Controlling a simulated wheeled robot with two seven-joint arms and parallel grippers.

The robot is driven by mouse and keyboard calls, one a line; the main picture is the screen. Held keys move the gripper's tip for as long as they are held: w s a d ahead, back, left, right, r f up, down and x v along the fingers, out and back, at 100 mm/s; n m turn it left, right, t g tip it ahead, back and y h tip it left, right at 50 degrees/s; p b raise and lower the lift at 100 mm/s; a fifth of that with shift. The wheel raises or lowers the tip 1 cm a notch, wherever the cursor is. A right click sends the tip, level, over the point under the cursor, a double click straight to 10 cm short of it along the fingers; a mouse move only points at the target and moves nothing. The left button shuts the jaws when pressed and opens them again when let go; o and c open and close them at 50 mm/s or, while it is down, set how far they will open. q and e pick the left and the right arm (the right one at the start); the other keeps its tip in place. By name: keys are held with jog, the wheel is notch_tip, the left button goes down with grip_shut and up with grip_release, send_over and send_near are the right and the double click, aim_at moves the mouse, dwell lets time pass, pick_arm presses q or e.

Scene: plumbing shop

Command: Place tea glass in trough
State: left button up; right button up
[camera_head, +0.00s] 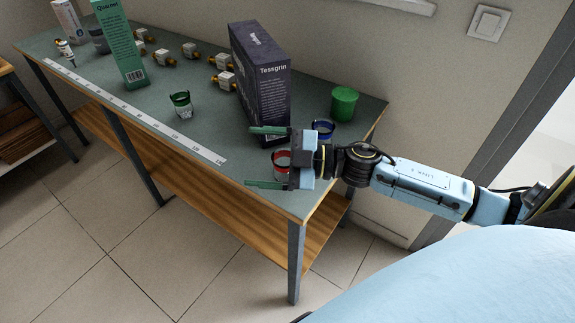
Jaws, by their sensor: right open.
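Three small glasses stand on the green-topped bench (215,122). One with a dark green rim (182,105) stands near the middle. A red one (281,160) is near the front right end, and a blue one (324,127) is behind my right gripper. My right gripper (260,157) comes in from the right with its two green-tipped fingers wide apart. The red glass shows between the fingers, close to the palm; I cannot tell whether they touch. My left gripper is out of view. I cannot make out a trough.
A tall dark box (263,80) stands behind the right gripper, with a green tub (344,103) to its right. A green box (121,45) and several brass-and-white fittings (190,50) stand farther left. A white ruler strip (135,112) runs along the front edge.

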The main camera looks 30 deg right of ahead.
jog(key=a+n+g+y, duration=0.1)
jog(key=a+n+g, duration=0.45)
jog(key=n, duration=0.25)
jog(key=n+g+h, duration=0.6)
jog(key=n+h, duration=0.2)
jog(key=h, duration=0.8)
send_near(284, 167)
jog(key=w+d, duration=0.2)
jog(key=w, duration=0.1)
jog(key=shift+t, duration=0.25)
notch_tip(284, 167, down, 8)
jog(key=shift+w+f+p, duration=0.1)
jog(key=shift+w+p, duration=0.1)
jog(key=shift+p, duration=0.25)
jog(key=shift+s+f, duration=0.25)
jog(key=shift+f, duration=1.1)
jog(key=shift+s+f, duration=0.25)
jog(key=shift+f, duration=1.1)
jog(key=shift+d+r, duration=0.1)
jog(key=shift+r, duration=0.05)
jog(key=c, duration=1.1)
